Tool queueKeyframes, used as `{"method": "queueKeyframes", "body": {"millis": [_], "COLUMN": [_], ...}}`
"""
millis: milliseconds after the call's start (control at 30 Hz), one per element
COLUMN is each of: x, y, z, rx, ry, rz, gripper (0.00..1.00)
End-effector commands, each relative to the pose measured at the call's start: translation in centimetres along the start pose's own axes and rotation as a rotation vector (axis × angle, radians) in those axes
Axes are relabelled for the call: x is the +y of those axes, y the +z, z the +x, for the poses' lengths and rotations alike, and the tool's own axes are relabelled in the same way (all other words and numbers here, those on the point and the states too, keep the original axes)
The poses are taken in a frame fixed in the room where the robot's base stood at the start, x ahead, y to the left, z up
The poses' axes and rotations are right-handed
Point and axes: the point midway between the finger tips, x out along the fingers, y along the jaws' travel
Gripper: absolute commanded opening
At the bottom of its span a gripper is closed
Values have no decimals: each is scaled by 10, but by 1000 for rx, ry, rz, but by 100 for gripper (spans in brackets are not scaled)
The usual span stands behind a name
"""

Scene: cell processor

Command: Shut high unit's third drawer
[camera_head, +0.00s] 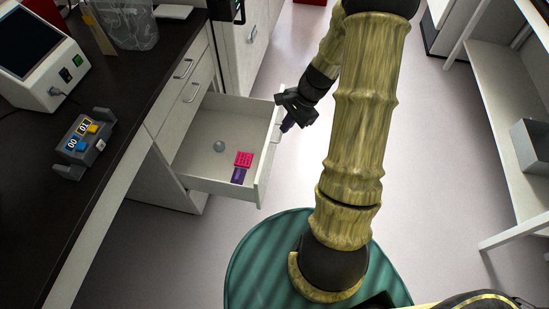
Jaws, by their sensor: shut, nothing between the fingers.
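A white drawer (204,173) stands pulled out of the white cabinet unit (148,182) under the dark counter. My gripper (287,127) is shut and empty. It is just outside the drawer's front panel (268,156), near the panel's far end and its handle. I cannot tell whether the fingers touch the panel or handle. Two handles (184,68) (191,93) show on shut drawer fronts of the unit.
The dark counter (110,165) holds a white machine with a screen (38,55), a small grey device (84,145) and a clear bin (127,22). A white shelf rack (493,65) stands at the right.

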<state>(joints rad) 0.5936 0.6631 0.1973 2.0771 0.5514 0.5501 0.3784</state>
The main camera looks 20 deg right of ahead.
Motion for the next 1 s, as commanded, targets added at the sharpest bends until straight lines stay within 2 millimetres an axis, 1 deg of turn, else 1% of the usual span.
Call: {"method": "queueKeyframes", "body": {"millis": [33, 167, 200, 300, 400, 433, 500, 600, 867, 1000], "x": [6, 9, 11, 15, 18, 19, 20, 20, 19, 18], "y": [-26, -73, -87, -122, -148, -154, -163, -167, -166, -165], "z": [34, 79, 93, 124, 144, 148, 153, 153, 152, 157], "rx": [-33, -121, -150, -220, -279, -291, -314, -326, -325, -325], "ry": [-27, -104, -129, -193, -245, -257, -277, -288, -286, -285], "rz": [97, 331, 403, 572, 702, 729, 777, 802, 800, 799], "gripper": [0, 0, 0, 0, 0, 0, 0, 0, 0, 0]}}
